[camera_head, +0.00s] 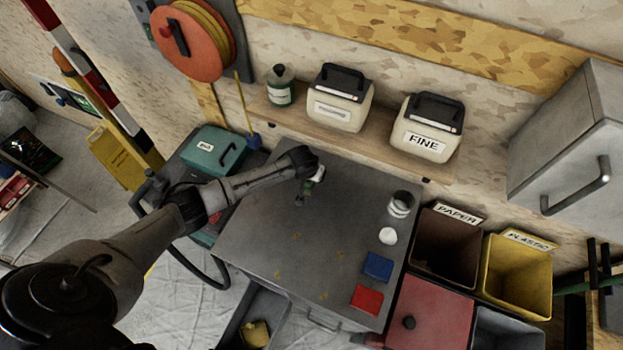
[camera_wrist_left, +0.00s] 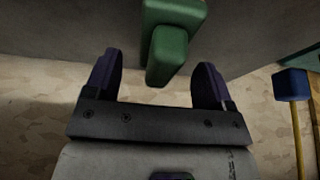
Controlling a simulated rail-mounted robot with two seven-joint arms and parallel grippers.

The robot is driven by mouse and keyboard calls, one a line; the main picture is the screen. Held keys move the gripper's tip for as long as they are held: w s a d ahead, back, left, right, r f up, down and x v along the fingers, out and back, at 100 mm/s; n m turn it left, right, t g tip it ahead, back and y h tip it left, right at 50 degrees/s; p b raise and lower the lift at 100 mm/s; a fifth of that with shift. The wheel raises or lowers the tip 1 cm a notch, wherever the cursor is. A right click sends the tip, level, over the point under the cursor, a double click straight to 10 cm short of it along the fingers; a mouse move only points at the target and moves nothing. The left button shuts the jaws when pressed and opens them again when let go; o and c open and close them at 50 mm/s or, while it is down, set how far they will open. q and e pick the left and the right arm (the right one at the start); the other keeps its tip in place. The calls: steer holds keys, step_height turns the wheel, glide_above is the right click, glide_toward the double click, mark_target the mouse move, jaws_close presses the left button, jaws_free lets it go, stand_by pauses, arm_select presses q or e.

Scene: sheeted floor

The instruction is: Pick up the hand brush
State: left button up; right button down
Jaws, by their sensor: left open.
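A green, blocky object, seemingly the hand brush (camera_wrist_left: 172,42), lies between the two dark fingers of my left gripper (camera_wrist_left: 158,64) in the left wrist view. The fingers stand apart on either side of it, with a gap visible at each side. In the head view my left gripper (camera_head: 306,188) is low over the back part of the grey worktop (camera_head: 290,240). A small green bit of the brush (camera_head: 317,176) shows beside it; the rest is hidden by the wrist. My right gripper is not in view.
A can (camera_head: 400,204), a white cup (camera_head: 388,236), a blue block (camera_head: 378,267) and a red block (camera_head: 367,299) stand along the worktop's right side. A teal case (camera_head: 210,150) is at left. A shelf (camera_head: 375,140) with containers runs behind. The worktop's middle is clear.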

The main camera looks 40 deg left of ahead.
arm_select(q)
steer(key=shift+x, duration=1.15)
steer(key=c, duration=1)
steer(key=shift+c, duration=0.2)
steer(key=shift+r, duration=0.15)
